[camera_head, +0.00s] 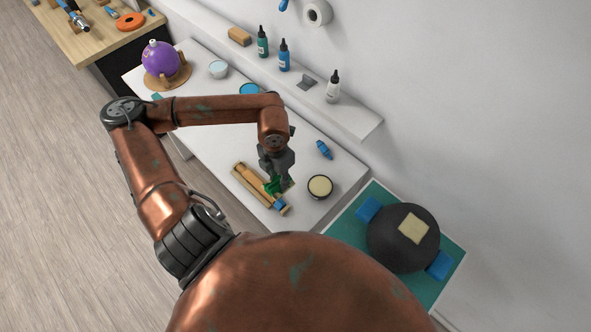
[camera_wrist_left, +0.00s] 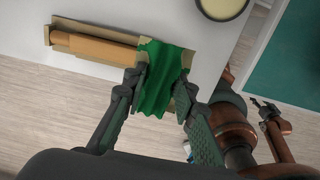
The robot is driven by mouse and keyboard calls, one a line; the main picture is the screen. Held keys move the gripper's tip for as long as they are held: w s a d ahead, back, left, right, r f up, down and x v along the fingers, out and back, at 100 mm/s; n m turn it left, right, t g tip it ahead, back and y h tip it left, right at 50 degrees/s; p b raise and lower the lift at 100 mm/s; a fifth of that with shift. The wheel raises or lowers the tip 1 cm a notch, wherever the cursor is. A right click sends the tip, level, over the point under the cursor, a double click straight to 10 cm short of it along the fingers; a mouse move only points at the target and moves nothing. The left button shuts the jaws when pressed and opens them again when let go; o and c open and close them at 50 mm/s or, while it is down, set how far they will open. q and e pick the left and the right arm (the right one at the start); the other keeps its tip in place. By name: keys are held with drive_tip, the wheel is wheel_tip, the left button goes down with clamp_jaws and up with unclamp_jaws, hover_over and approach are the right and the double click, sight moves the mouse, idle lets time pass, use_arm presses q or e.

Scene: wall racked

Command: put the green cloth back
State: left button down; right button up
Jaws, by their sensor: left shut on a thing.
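The green cloth (camera_head: 271,187) is in my left gripper (camera_head: 277,183), at the right part of a narrow tan tray (camera_head: 244,183) on the white table. In the left wrist view, the draped cloth (camera_wrist_left: 160,80) hangs between the two fingers of my left gripper (camera_wrist_left: 160,90), which is shut on it. The cloth covers the tray's right end in that view; whether it rests on the tray or hangs just above, I cannot tell. A wooden cylinder (camera_wrist_left: 95,47) lies in the tray. My right gripper (camera_wrist_left: 265,106) shows small at the right of the wrist view.
A round cream-topped dish (camera_head: 320,187) stands right of the tray, and a small blue item (camera_head: 324,149) lies behind. A purple ball (camera_head: 160,58) on a wooden stand is at the far left. A black dome (camera_head: 395,238) sits on the green mat (camera_head: 343,222). Bottles line the wall shelf (camera_head: 357,118).

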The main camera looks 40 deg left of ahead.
use_arm(q)
drive_tip(key=w+a+f+p, duration=0.1)
drive_tip(key=w+f, duration=0.1)
drive_tip(key=w, duration=0.2)
drive_tip(key=w+a+f, duration=0.1)
drive_tip(key=w+f, duration=0.2)
drive_tip(key=w, duration=0.1)
drive_tip(key=w+a+f+p, duration=0.1)
drive_tip(key=w+f, duration=0.2)
drive_tip(key=w, duration=0.1)
drive_tip(key=shift+a+p, duration=0.35)
drive_tip(key=shift+a, duration=0.05)
drive_tip(key=shift+w+a+f, duration=0.1)
drive_tip(key=shift+w+f, duration=0.2)
drive_tip(key=shift+f, duration=0.2)
drive_tip(key=f, duration=0.1)
drive_tip(key=f+p, duration=0.1)
drive_tip(key=f, duration=0.1)
drive_tip(key=shift+w+a+f+p, duration=0.15)
drive_tip(key=shift+w+f+p, duration=0.1)
drive_tip(key=shift+w+p, duration=0.1)
drive_tip(key=shift+s+f, duration=0.1)
drive_tip(key=c, duration=1.6)
unclamp_jaws()
